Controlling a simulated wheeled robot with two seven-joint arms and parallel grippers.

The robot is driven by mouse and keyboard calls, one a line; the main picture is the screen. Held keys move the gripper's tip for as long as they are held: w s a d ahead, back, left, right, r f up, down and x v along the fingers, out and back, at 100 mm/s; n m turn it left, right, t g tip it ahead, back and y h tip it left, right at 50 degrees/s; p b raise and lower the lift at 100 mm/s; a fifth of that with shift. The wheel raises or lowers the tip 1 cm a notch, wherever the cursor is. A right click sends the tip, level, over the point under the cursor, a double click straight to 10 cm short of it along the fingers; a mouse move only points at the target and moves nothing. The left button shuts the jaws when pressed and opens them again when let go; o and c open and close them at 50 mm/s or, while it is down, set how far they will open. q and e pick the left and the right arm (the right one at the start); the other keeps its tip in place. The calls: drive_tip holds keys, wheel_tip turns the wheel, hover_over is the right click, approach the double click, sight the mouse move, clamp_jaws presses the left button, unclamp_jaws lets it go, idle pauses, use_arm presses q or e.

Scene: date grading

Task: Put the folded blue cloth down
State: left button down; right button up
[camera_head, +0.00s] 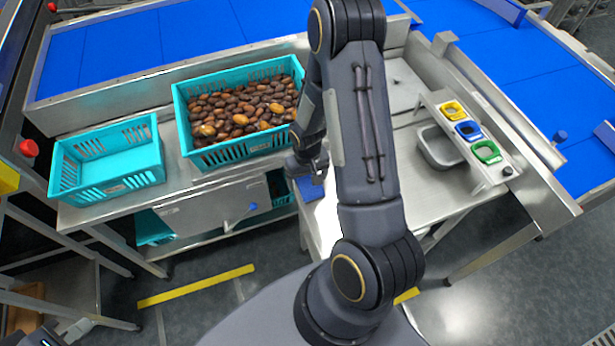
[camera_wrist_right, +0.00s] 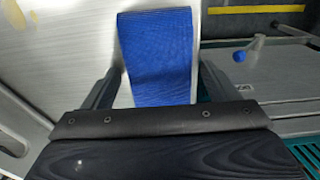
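The folded blue cloth (camera_wrist_right: 156,55) is a ribbed blue strip between the two fingers of my right gripper (camera_wrist_right: 160,68) in the right wrist view. The fingertips meet its two long edges, and its near end is hidden by the gripper body. In the head view part of the cloth (camera_head: 312,187) shows just below my right gripper (camera_head: 308,168), over the front part of the steel table (camera_head: 415,187); my arm hides the rest. I cannot tell whether it touches the surface. My left gripper (camera_head: 72,332) is partly visible at the bottom left corner, away from the table; its fingers are unclear.
A teal crate of dates (camera_head: 240,150) stands left of my right gripper, with an empty teal crate (camera_head: 108,192) further left. A grey tub (camera_head: 440,150) and a rack (camera_head: 477,165) with yellow, blue and green pieces stand at right. Blue conveyors (camera_head: 130,47) run behind.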

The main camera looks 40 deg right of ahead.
wheel_tip(320, 180, up, 12)
wheel_tip(320, 180, up, 12)
drive_tip(key=t+y, duration=0.2)
drive_tip(key=t, duration=0.1)
hover_over(308, 179)
drive_tip(key=s+a, duration=0.6)
drive_tip(key=s+a+r+n+t+y, duration=0.1)
drive_tip(key=s+a+r+n+t, duration=0.1)
drive_tip(key=s+a+r, duration=0.3)
drive_tip(key=s+b, duration=0.1)
drive_tip(key=s, duration=0.2)
drive_tip(key=shift+s+a+t+y, duration=0.3)
drive_tip(key=shift+s+a+y, duration=0.1)
drive_tip(key=shift+r, duration=0.1)
